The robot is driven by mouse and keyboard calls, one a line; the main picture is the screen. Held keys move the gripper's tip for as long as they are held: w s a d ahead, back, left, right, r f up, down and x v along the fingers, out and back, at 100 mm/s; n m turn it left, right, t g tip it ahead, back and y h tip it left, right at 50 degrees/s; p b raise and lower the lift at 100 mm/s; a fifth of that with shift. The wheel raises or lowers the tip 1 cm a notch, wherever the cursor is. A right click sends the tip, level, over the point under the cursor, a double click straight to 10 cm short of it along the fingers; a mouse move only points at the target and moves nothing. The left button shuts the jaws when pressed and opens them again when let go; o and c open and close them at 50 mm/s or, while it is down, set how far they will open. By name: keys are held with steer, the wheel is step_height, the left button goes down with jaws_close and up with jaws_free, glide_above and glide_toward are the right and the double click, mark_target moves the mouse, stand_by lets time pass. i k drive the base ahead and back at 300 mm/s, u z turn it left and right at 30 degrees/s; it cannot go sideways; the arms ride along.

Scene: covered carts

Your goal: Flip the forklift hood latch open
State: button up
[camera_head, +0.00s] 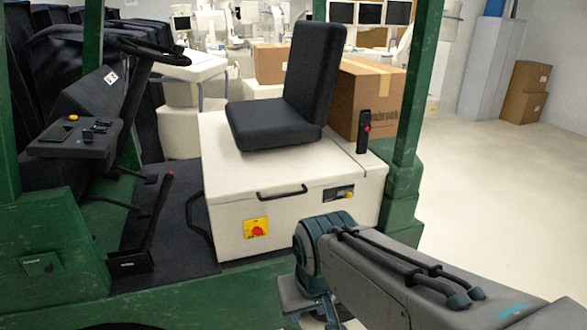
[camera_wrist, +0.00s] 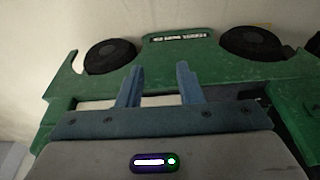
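The forklift hood (camera_head: 270,190) is a cream box under a black seat (camera_head: 285,90) in the head view. A small dark latch panel with a yellow knob (camera_head: 348,195) is on its front face at the right. A black handle (camera_head: 281,192) is left of the latch. My gripper is at the lower end of my arm in the head view, below the hood and largely cut off by the frame. In the wrist view its two blue fingers (camera_wrist: 158,84) stand apart with nothing between them. The wrist view shows the green lower body, not the latch.
The green forklift frame (camera_head: 404,190) has a post right of the hood. A red-buttoned lever (camera_head: 364,131) stands near it. The wrist view shows the green body (camera_wrist: 200,60) with two black wheels (camera_wrist: 110,55). Cardboard boxes (camera_head: 367,95) stand behind the seat.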

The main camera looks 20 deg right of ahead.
mark_target(349, 192)
steer(key=k, duration=0.65)
steer(key=z, duration=0.4)
steer(key=i, duration=0.35)
steer(key=z, duration=0.55)
steer(key=i, duration=1.4)
steer(key=u, duration=0.9)
